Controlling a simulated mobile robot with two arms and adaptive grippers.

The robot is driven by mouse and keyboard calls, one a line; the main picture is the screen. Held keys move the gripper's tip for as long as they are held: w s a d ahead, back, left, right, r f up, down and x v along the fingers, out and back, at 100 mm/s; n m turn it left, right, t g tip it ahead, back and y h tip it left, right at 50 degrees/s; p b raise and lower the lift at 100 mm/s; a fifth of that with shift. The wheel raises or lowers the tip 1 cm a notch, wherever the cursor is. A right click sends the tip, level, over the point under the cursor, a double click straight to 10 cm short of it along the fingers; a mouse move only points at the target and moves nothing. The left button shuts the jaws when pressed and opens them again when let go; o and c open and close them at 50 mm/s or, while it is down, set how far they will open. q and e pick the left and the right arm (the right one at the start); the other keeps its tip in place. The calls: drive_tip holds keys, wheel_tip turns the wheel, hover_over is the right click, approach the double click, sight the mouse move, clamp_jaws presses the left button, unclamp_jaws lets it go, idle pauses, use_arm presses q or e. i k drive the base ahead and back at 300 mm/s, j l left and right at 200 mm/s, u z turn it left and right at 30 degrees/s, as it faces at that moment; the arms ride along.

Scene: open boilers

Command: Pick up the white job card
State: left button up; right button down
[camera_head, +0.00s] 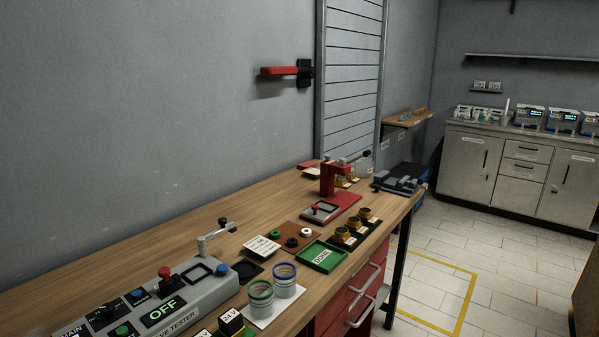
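A white card with dark print (262,246), which looks like the job card, lies on the wooden workbench (180,235). It is just left of a brown mat with black, white and green rings, and behind a small black square tray. The print is too small to read fully. Neither of my grippers shows in the head view.
A grey tester (200,290) with a lever and an "OFF" display stands at the front left. Two ringed cups (286,286), a green "DONE" tray (322,256) and a red press (330,190) stand on the bench. The bench's rear left is clear.

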sight(260, 245)
drive_tip(key=i+l, duration=0.15)
drive_tip(key=l, duration=0.15)
drive_tip(key=i+l, duration=0.15)
drive_tip(key=l, duration=0.15)
drive_tip(key=i+l, duration=0.2)
drive_tip(key=i+l+u, duration=0.1)
drive_tip(key=l, duration=0.35)
